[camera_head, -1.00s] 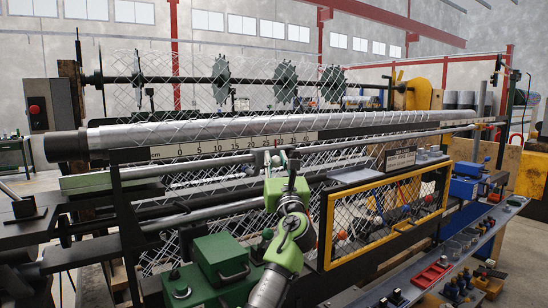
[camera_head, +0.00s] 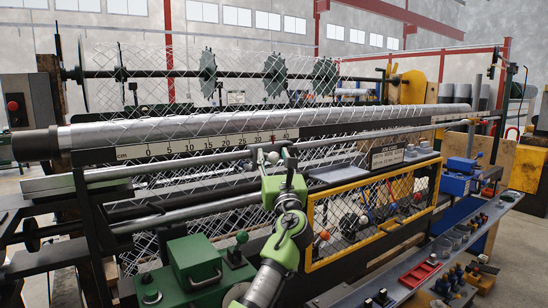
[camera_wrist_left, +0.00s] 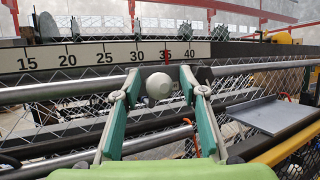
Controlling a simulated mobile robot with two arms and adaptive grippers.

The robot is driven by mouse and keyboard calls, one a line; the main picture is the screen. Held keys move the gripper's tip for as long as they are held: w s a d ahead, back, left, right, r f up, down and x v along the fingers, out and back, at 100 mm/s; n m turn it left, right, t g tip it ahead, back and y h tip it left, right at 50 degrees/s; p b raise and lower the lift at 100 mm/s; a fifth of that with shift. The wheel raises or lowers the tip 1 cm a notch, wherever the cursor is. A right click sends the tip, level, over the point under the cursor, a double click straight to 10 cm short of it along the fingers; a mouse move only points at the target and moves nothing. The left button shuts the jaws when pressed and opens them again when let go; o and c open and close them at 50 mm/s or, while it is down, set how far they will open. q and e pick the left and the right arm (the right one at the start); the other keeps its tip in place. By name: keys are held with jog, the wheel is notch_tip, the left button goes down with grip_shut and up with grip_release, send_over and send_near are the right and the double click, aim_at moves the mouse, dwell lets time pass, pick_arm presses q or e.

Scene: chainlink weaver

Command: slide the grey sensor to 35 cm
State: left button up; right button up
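The grey sensor shows as a pale grey ball (camera_wrist_left: 159,87) in the left wrist view, in front of the rail and below the 35 mark of the scale (camera_wrist_left: 100,56). It also shows small in the head view (camera_head: 273,157). My left gripper (camera_wrist_left: 159,84) has its two green fingers apart, one on each side of the ball, with a visible gap on both sides. In the head view my left gripper (camera_head: 276,160) is at the rail (camera_head: 215,164) below the scale. A thin red mark (camera_head: 273,137) stands near 35. My right gripper is not in view.
A long metal roller (camera_head: 250,121) runs above the scale. A yellow-framed mesh guard (camera_head: 375,212) is to the right of my arm, with a grey plate (camera_wrist_left: 268,115) beside it. A green box (camera_head: 195,262) stands at the lower left.

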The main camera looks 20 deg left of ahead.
pick_arm(q)
jog(key=v, duration=1.2)
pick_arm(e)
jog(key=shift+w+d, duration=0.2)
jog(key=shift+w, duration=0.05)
pick_arm(q)
jog(key=shift+f, duration=0.1)
